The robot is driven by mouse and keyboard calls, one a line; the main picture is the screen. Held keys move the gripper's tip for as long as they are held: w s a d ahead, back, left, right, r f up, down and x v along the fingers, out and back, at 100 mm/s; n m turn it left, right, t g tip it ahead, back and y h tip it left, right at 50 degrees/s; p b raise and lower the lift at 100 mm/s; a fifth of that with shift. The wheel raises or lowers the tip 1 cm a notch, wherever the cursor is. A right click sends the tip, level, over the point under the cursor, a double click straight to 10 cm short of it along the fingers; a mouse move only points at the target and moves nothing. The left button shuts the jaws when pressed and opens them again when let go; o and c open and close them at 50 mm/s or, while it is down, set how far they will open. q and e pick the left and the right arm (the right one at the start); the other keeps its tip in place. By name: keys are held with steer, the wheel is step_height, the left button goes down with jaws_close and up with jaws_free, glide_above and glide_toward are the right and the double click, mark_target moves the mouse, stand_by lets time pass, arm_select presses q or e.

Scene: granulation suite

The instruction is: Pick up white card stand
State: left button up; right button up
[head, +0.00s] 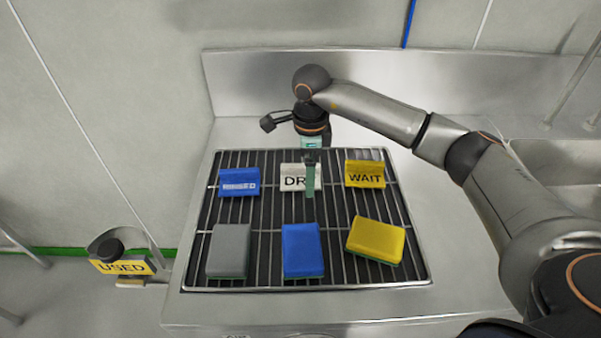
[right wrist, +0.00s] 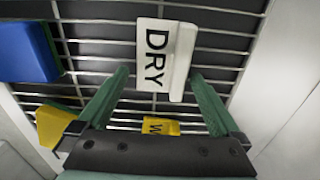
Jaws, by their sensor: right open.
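The white card stand (head: 289,171) stands on the wire rack in the back row, between a blue and a yellow card stand. It reads DRY, and it also shows in the right wrist view (right wrist: 172,62). My right gripper (head: 310,190) is over it, and a green finger hides part of its lettering in the head view. In the right wrist view the two green fingers (right wrist: 160,76) are spread apart, with the lower part of the card showing between their tips. The gripper is open and empty; contact cannot be told. My left gripper is not in view.
The blue RINSED stand (head: 239,183) and yellow WAIT stand (head: 365,174) flank the card. In front lie a grey sponge (head: 229,250), a blue sponge (head: 302,250) and a yellow sponge (head: 376,239). A yellow USED sign (head: 122,267) is left of the counter. A sink (head: 560,160) is right.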

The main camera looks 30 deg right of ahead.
steer(key=c, duration=1.3)
steer(key=shift+o, duration=0.2)
steer(key=shift+r, duration=0.1)
steer(key=shift+r, duration=0.6)
steer(key=s+r+b, duration=0.1)
steer(key=s+r, duration=1)
steer(key=s, duration=0.3)
steer(key=shift+a+r, duration=0.3)
steer(key=shift+a, duration=0.1)
